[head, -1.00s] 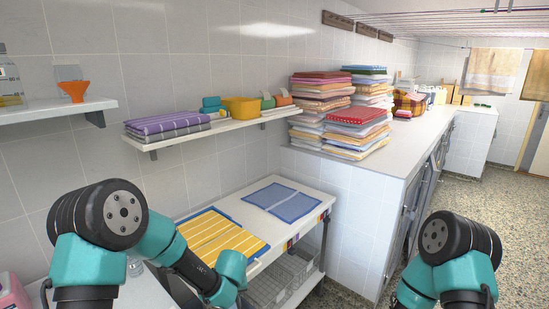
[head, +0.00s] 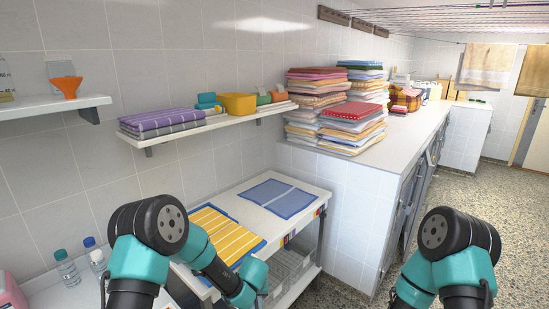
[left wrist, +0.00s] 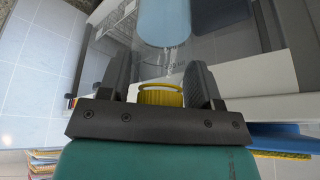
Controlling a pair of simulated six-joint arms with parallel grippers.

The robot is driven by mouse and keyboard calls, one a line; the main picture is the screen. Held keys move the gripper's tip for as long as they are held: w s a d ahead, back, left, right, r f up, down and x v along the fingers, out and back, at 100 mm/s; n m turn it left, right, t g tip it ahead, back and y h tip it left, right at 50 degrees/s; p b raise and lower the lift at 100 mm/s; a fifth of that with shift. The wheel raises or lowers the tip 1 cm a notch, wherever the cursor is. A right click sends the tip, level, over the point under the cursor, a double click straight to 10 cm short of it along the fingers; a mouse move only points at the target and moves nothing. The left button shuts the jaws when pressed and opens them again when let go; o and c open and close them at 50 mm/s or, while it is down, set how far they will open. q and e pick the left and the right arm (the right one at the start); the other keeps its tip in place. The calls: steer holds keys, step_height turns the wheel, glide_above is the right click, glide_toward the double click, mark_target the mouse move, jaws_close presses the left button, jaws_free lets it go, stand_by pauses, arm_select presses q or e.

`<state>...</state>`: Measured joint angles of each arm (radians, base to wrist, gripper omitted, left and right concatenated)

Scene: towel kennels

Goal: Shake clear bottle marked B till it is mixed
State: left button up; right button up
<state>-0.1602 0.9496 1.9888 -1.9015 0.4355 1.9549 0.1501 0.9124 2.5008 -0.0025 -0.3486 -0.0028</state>
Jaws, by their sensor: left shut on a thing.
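My left gripper (left wrist: 160,70) shows in the left wrist view, its two dark fingers on either side of a clear bottle (left wrist: 205,48) with a ribbed yellow cap (left wrist: 160,96). It is shut on this bottle. A pale blue mass (left wrist: 165,18) shows in the bottle at the top of the view, away from the cap. Faint marks on the clear wall are too small to read, so I cannot tell whether it bears a B. In the head view the left gripper and this bottle are out of sight. My right gripper is not in view.
Two clear bottles, one teal-capped (head: 67,268) and one blue-capped (head: 96,258), stand at lower left near a pink object (head: 9,292). A yellow striped towel (head: 225,232) and blue mat (head: 278,198) lie on the cart. An orange funnel (head: 67,86) is on the left shelf.

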arm_select(q)
step_height(320, 180, up, 5)
steer(key=shift+f, duration=0.2)
step_height(320, 180, down, 7)
steer(key=shift+d+r, duration=0.1)
steer(key=shift+r, duration=3.5)
step_height(320, 180, down, 6)
steer(key=shift+f, duration=0.2)
